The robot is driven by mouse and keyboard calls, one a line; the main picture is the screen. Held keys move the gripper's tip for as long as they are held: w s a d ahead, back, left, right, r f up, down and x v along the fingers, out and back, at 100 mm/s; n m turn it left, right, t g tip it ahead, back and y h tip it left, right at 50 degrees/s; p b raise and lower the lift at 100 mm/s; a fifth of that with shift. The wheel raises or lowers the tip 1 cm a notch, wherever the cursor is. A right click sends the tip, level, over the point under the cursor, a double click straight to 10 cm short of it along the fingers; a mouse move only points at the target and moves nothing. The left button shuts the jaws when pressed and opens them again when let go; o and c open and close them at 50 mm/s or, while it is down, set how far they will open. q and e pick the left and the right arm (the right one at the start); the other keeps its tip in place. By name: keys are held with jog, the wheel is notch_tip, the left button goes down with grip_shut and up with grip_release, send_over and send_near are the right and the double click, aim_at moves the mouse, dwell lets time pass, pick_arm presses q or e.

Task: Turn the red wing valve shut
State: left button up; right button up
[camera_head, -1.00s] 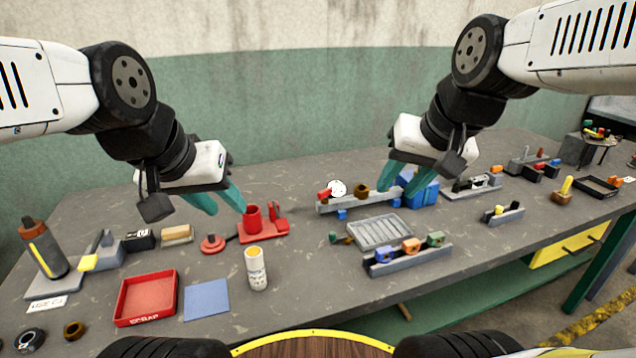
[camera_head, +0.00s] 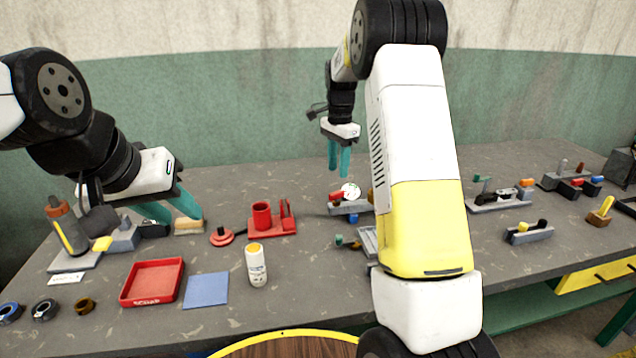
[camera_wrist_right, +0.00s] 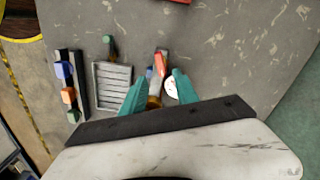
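A grey pipe assembly (camera_head: 350,210) stands mid-bench with a white round gauge (camera_head: 350,191) and a small red part (camera_head: 335,197), which looks like the red wing valve. In the right wrist view the red part (camera_wrist_right: 160,62) lies just beyond my fingertips, beside the gauge (camera_wrist_right: 172,88). My right gripper (camera_head: 339,172) is open and empty, pointing down above and behind the assembly. In the wrist view its fingers (camera_wrist_right: 150,82) are spread, with brass and part of the gauge showing between them.
My right forearm hides the bench right of the assembly. A red stand with a cup (camera_head: 262,216) is left of it. A white bottle (camera_head: 257,268), a red tray (camera_head: 152,284) and a blue mat (camera_head: 206,291) are in front. A grey slatted tray (camera_wrist_right: 111,82) and valve rack (camera_wrist_right: 66,85) are nearby.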

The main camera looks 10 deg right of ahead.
aim_at(337, 192)
notch_tip(337, 192, down, 8)
jog(key=shift+r, duration=0.1)
dwell(0.4)
grip_shut()
